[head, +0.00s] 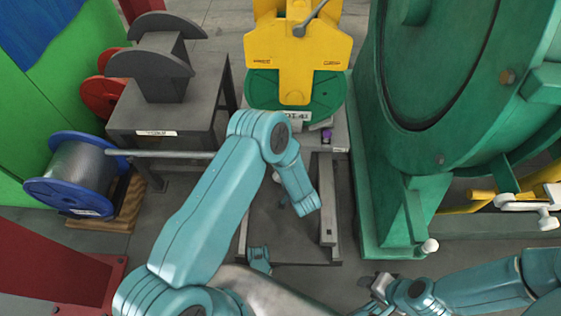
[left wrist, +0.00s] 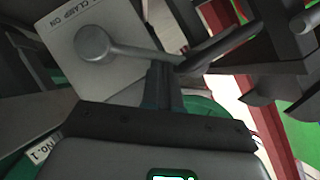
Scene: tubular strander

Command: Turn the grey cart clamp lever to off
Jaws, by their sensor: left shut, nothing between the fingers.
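In the left wrist view, the grey clamp lever (left wrist: 125,51) has a round hub on a pale plate (left wrist: 70,58) marked "CLAMP ON". Its arm runs right from the hub toward my fingertips. My left gripper (left wrist: 164,75) is shut, with its fingertips at the lever's outer part. I cannot tell whether they touch it. In the head view my left forearm reaches in front of the grey cart (head: 327,215); the left fingers and the clamp lever cannot be made out there. My right gripper (head: 378,284) is low at the right of centre, far from the lever; its jaws are unclear.
A yellow cradle (head: 297,55) with a grey handle stands behind the cart. A large green machine (head: 400,190) stands close on the right. A dark bench (head: 165,125) and a blue-flanged spool (head: 70,175) are on the left. Some grey floor is clear between.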

